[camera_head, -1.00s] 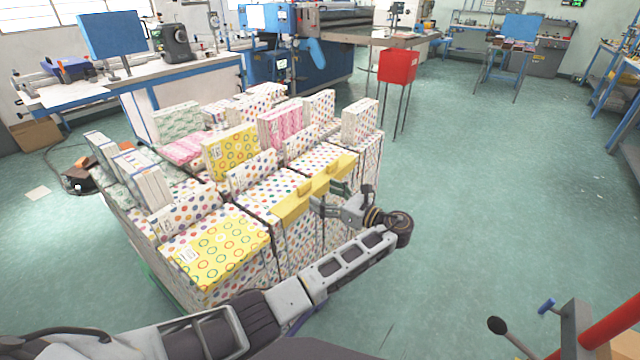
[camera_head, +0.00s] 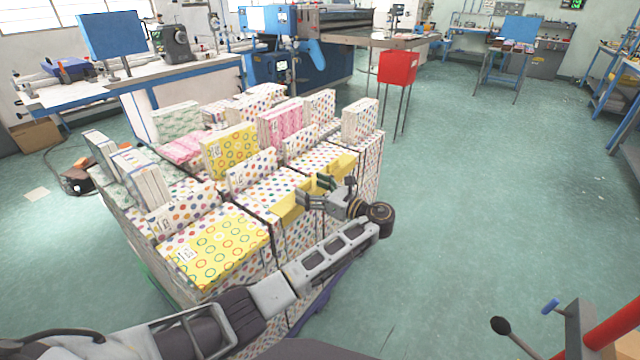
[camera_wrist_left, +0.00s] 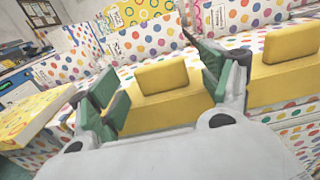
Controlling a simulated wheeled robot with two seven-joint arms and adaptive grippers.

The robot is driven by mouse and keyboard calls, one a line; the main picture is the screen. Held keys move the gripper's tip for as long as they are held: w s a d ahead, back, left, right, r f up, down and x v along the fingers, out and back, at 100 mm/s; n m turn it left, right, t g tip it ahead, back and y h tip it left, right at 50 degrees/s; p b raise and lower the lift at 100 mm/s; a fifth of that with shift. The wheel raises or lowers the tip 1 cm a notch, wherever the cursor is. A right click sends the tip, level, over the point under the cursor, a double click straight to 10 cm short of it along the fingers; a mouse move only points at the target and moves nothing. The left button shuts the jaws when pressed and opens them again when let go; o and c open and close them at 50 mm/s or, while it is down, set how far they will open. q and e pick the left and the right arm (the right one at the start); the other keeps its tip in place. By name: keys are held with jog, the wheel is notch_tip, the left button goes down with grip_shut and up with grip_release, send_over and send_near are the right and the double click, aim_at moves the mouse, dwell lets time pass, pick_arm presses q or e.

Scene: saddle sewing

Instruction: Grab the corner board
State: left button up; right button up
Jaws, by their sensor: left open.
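The yellow corner board (camera_head: 343,166) lies along the front top edge of the stacked patterned boxes, its middle partly hidden by my left gripper in the head view. It has raised yellow tabs. My left gripper (camera_head: 313,190) is open at the board's middle. In the left wrist view the corner board (camera_wrist_left: 165,108) shows with one tab between the open green-padded fingers of the left gripper (camera_wrist_left: 150,68). The board runs on to the right behind the right finger. I cannot tell whether the fingers touch it. My right gripper is not in view.
Dotted boxes (camera_head: 258,203) are stacked below and behind the board, with loose boxes standing on top. A red box on legs (camera_head: 397,67) stands behind the stack. Workbenches and machines line the back. The floor to the right is mostly clear.

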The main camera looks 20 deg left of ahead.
pick_arm(q)
jog(key=shift+w+a, duration=0.2)
jog(key=shift+a, duration=0.4)
jog(key=shift+c, duration=0.3)
jog(key=c, duration=1.2)
